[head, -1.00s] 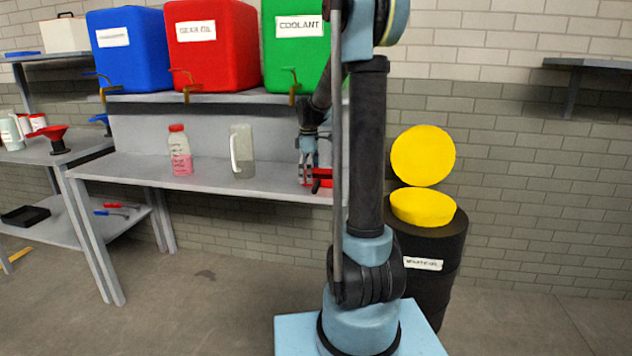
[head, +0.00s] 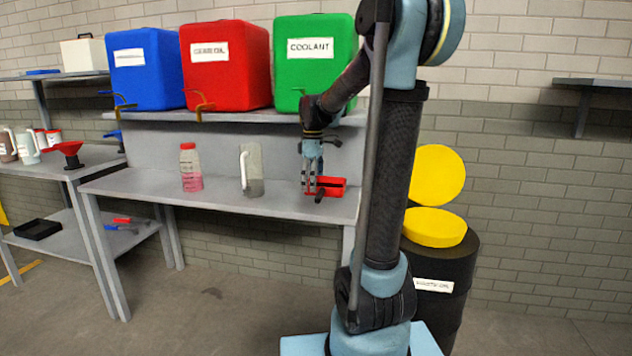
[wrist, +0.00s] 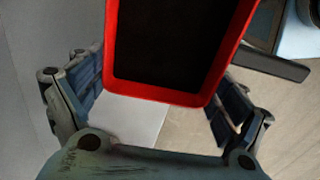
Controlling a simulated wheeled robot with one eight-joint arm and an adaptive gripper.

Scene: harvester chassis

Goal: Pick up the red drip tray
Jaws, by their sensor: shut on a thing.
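The red drip tray (head: 334,186) is at the right end of the grey bench, at about the height of the bench top. I cannot tell if it touches the bench. My gripper (head: 313,187) points down at the tray's left part and is shut on it. In the wrist view the tray's red rim (wrist: 152,93) and dark inside fill the upper middle, between the two fingers of my gripper (wrist: 163,80). The tray's far end is cut off by the frame there.
A bottle of pink liquid (head: 191,168) and a clear jug (head: 251,170) stand on the bench (head: 215,201) left of the tray. Blue, red and green containers (head: 315,65) stand on the shelf above. A black drum (head: 440,268) with a yellow funnel stands to the right.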

